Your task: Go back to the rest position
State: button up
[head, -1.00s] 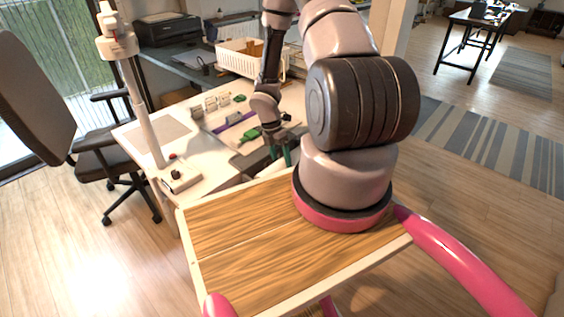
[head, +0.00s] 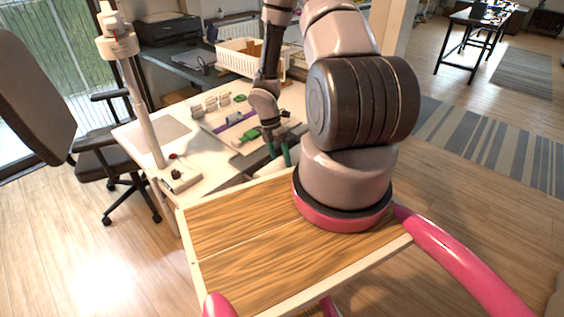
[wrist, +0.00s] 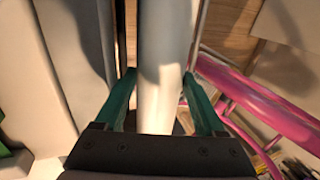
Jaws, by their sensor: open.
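My gripper (head: 279,153) hangs at the near right edge of the white table (head: 215,172), its green fingers pointing down. In the wrist view the two green fingers (wrist: 159,90) are spread apart. A pale upright shape (wrist: 165,50) shows between and beyond them; I cannot tell whether it is close to the fingers. Nothing is seen gripped. On the table behind the gripper lies a pale board (head: 226,118) with a purple strip (head: 236,120) and green pieces (head: 247,137). My forearm hides part of the table's right side.
A white pole lamp (head: 137,95) stands at the table's left, near a small device (head: 180,180). A white basket (head: 240,60) and a black printer (head: 167,30) are at the back. An office chair (head: 90,150) stands left. Floor at the right is open.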

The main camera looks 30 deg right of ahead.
notch_tip(320, 180, up, 36)
jog(key=w+a+f+m+t, duration=0.1)
jog(key=w+a+m+t, duration=0.2)
jog(key=m, duration=0.9)
jog(key=s+a+r+m+t+y, duration=0.1)
jog(key=s+a+r+m+t, duration=0.2)
jog(key=s+r+m, duration=0.4)
jog(key=s+a+r+m+t+y, duration=0.2)
jog(key=s+a+r+m+t, duration=0.2)
jog(key=s+r+m, duration=0.3)
notch_tip(320, 180, up, 6)
jog(key=shift+s+a+f+t, duration=0.3)
jog(key=shift+s+a, duration=0.1)
jog(key=shift+s, duration=0.55)
